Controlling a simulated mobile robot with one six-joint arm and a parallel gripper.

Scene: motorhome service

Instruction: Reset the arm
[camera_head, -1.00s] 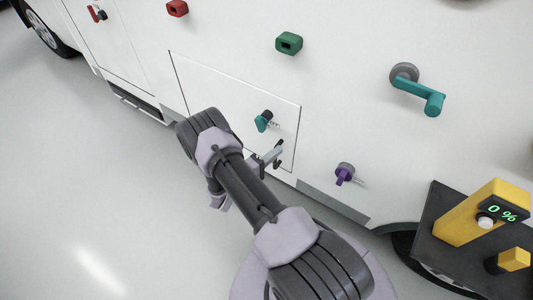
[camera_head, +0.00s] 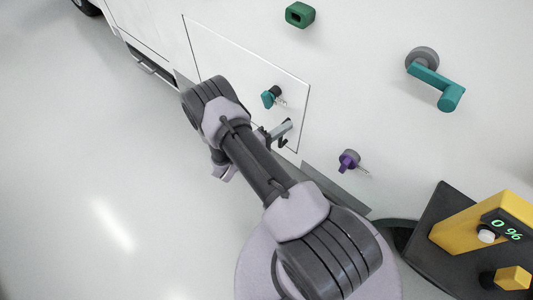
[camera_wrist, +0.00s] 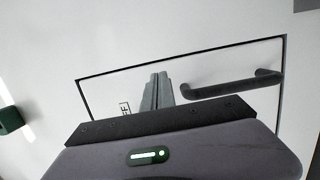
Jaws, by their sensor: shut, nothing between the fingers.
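My arm reaches from the lower right of the head view toward the white vehicle wall. My gripper (camera_head: 286,127) is beside a framed hatch panel (camera_head: 225,65) near its lower right corner. In the wrist view, my grey gripper fingers (camera_wrist: 157,92) are together with nothing between them, pointing at the panel (camera_wrist: 215,70). A dark bar handle (camera_wrist: 235,84) on the panel is just right of the fingers, apart from them in the picture. Whether the fingertips touch the panel cannot be told.
A teal knob (camera_head: 268,99) sits on the panel. A green socket (camera_head: 300,14), a teal crank (camera_head: 437,84) and a purple knob (camera_head: 348,160) are on the wall. A yellow unit reading 0 % (camera_head: 485,225) stands lower right. The floor (camera_head: 80,170) at left is clear.

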